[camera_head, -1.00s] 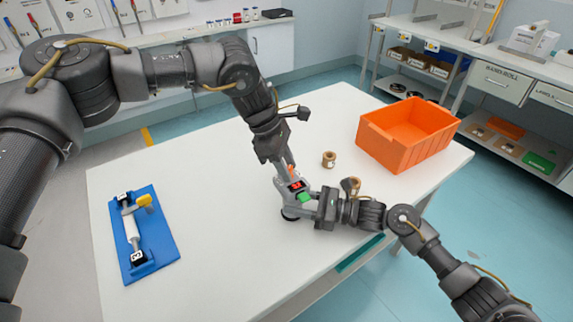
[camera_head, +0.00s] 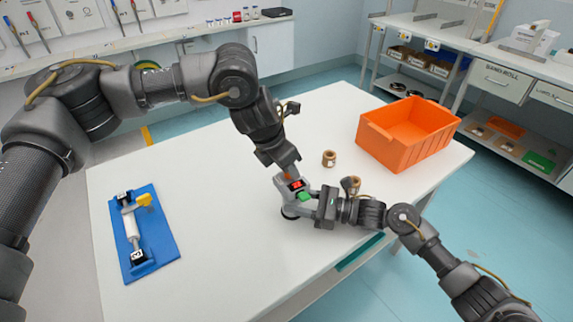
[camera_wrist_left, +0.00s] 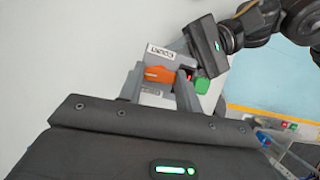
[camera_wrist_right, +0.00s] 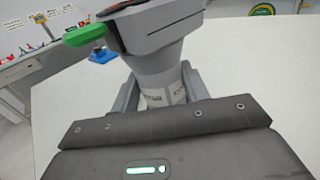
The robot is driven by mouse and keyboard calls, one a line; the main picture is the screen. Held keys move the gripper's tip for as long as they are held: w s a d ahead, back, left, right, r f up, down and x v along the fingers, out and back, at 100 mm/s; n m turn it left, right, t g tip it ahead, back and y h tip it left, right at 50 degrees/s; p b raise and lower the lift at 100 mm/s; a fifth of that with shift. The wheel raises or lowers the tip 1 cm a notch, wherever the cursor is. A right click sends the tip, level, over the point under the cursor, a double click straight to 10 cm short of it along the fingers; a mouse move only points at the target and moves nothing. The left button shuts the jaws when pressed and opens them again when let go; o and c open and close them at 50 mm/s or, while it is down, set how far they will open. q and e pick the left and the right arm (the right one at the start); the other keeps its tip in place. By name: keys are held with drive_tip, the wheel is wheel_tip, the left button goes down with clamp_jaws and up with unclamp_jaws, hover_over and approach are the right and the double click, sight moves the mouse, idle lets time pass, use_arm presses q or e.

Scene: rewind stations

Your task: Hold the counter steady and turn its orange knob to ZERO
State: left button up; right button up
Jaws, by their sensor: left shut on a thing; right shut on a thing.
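The counter (camera_head: 290,197) is a grey stand with a dark red-lit display and a green part (camera_head: 305,197), upright on the white table. Its orange knob (camera_wrist_left: 158,74) lies between the fingers of my left gripper (camera_wrist_left: 162,82). In the head view my left gripper (camera_head: 285,174) reaches down onto the counter's top from behind and is shut on the knob. My right gripper (camera_head: 318,206) comes in from the right, shut on the counter's body. The right wrist view shows the grey neck (camera_wrist_right: 162,70) between its fingers. I cannot read which mark the knob points to.
A blue board (camera_head: 160,235) with a white cylinder and yellow handle lies at left on the table (camera_head: 220,235). An orange bin (camera_head: 405,140) stands at back right. The table's middle left is clear.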

use_arm(q)
drive_tip(key=n+t+y, duration=0.1)
drive_tip(key=n, duration=0.3)
drive_tip(key=shift+d, duration=0.1)
drive_tip(key=shift+s+n+t+y, duration=0.1)
drive_tip(key=shift+n+t+y, duration=0.35)
drive_tip(key=shift+n, duration=1.35)
drive_tip(key=shift+y, duration=0.25)
drive_tip(key=o, duration=1)
drive_tip(key=d+v, duration=0.1)
drive_tip(key=v, duration=1.1)
drive_tip(key=shift+a, duration=0.4)
